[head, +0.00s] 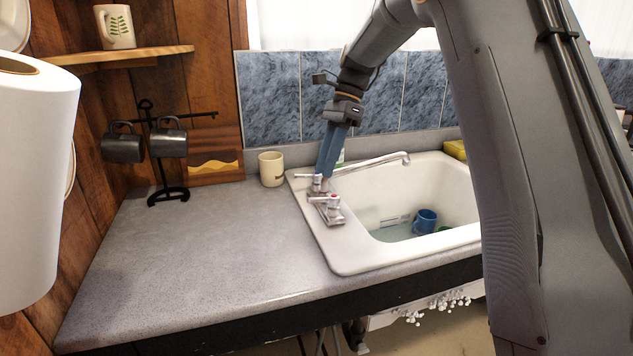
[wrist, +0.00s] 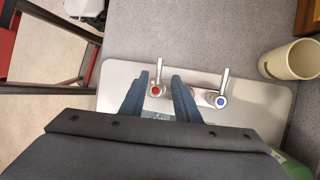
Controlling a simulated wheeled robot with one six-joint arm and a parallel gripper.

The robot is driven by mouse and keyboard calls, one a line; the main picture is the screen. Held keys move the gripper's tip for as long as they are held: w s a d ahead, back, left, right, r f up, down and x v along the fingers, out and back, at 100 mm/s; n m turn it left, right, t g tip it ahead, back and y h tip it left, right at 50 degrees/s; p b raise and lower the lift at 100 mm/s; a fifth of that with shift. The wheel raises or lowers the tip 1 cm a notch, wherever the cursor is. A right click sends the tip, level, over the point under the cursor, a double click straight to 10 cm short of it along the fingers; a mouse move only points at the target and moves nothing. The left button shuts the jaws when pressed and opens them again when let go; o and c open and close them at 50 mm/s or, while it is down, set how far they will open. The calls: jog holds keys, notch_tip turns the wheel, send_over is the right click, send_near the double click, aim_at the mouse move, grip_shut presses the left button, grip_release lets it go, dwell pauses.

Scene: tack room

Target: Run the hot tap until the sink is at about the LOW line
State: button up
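The white sink (head: 362,255) holds shallow water (head: 393,233); a pale marked strip (head: 394,220) on its inner wall is too small to read. The red-marked hot tap (head: 333,199) is nearer in the head view, its lever pointing left; the blue-marked tap (head: 318,180) is behind it. The spout (head: 375,162) reaches over the basin, with no stream visible. My gripper (head: 324,174) is open, fingers down, above the taps. In the wrist view, the red-marked tap (wrist: 156,91) appears between my fingertips (wrist: 161,76); contact cannot be told. The blue-marked tap (wrist: 221,101) is right of them.
A blue mug (head: 425,220) and a green item (head: 444,228) are in the basin. Dark mugs hang on a rack (head: 153,155); a paper roll (head: 35,185) is at left. The left counter (head: 200,250) is clear.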

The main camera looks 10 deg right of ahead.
aim_at(322, 201)
jog(key=shift+p+x, duration=0.85)
jog(key=shift+x, duration=2.6)
jog(key=shift+s, duration=0.1)
jog(key=shift+d, duration=0.1)
grip_shut()
